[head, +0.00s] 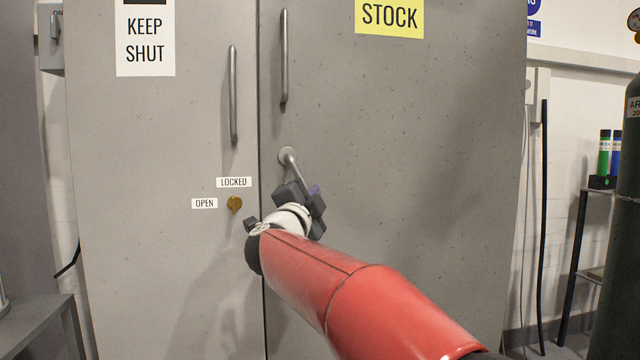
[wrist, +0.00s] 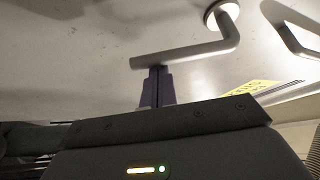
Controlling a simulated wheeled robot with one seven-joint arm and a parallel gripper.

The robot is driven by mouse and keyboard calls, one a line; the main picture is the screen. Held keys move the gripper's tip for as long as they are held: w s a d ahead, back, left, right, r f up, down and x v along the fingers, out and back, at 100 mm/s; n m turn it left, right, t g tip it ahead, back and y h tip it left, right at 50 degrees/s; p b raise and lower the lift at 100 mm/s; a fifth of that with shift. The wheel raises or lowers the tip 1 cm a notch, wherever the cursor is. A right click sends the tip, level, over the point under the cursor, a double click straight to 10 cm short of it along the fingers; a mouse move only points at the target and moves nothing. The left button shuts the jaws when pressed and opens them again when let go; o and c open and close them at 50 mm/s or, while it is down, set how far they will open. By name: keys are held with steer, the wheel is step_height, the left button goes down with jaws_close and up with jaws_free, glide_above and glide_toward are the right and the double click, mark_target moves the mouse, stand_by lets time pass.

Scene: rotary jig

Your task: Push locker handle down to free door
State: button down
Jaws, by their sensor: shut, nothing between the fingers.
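The grey locker (head: 400,130) has two doors. The lever handle (head: 291,160) is on its right door, on a round rose near the door seam. In the head view the lever slants down to the right, and its lower part is hidden behind my gripper (head: 314,192). In the wrist view the lever (wrist: 190,53) is a bent grey bar running left from its rose. My gripper's purple fingers (wrist: 158,72) are shut and empty. Their tips are at the lever near its free end; whether they press on it I cannot tell.
Two vertical pull bars (head: 233,95) (head: 284,57) stand out above the lever. A brass knob (head: 235,204) sits left of the seam beside OPEN and LOCKED labels. A bench (head: 40,318) is at the left; a shelf (head: 590,200) and dark cylinder (head: 615,240) are at the right.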

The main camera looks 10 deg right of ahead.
steer(key=shift+a+f, duration=0.35)
steer(key=shift+a, duration=0.35)
steer(key=shift+a, duration=0.1)
